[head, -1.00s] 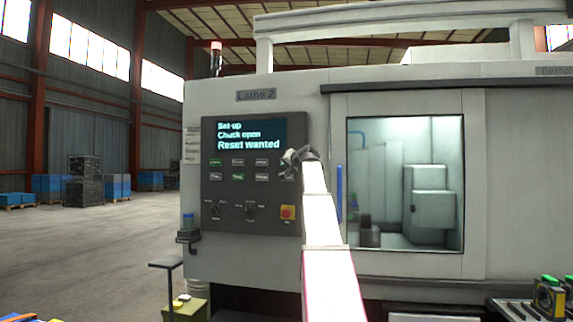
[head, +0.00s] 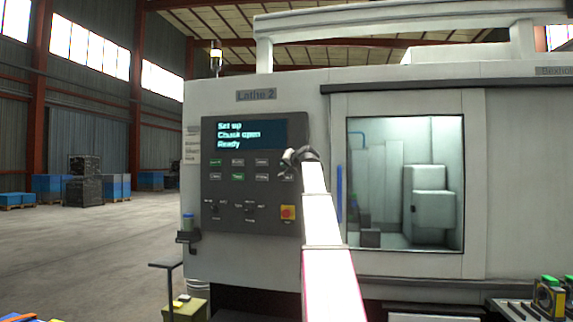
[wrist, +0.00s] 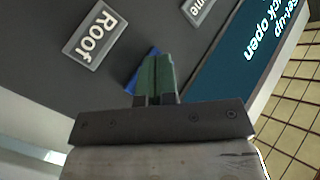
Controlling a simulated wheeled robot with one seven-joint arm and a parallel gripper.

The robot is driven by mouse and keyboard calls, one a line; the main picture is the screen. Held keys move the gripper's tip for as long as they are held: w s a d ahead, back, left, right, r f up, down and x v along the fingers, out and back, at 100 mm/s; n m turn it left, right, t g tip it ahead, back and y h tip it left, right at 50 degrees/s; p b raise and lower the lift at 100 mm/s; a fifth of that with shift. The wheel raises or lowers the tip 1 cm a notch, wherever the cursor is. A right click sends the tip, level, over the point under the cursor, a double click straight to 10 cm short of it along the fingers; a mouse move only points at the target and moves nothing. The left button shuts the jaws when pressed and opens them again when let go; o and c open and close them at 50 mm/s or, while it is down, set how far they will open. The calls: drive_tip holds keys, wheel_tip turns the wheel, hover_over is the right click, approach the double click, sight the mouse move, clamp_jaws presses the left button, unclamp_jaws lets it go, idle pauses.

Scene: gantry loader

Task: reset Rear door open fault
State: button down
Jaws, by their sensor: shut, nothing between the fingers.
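The lathe's control panel (head: 225,192) is dark grey, on the front of the machine marked Lathe 2. Its screen (head: 265,134) reads "Set up", "Chuck open", "Ready". Rows of small labelled buttons sit below the screen. My gripper (head: 287,160) is at the panel's right side, by the upper button row. In the wrist view my gripper (wrist: 155,58) has its green fingers together, over a blue button (wrist: 133,85) that they mostly hide. I cannot tell whether they touch it. A button labelled "Roof" (wrist: 95,34) is beside it.
A small yellow stand (head: 185,308) is at the lower left. The floor to the left is open.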

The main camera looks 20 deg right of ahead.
drive_tip(key=shift+s+a, duration=0.1)
drive_tip(key=shift+s, duration=0.05)
drive_tip(key=shift+s+a, duration=0.7)
drive_tip(key=shift+s, duration=0.35)
drive_tip(key=shift+s+a, duration=0.65)
drive_tip(key=shift+s, duration=0.35)
drive_tip(key=shift+f, duration=0.1)
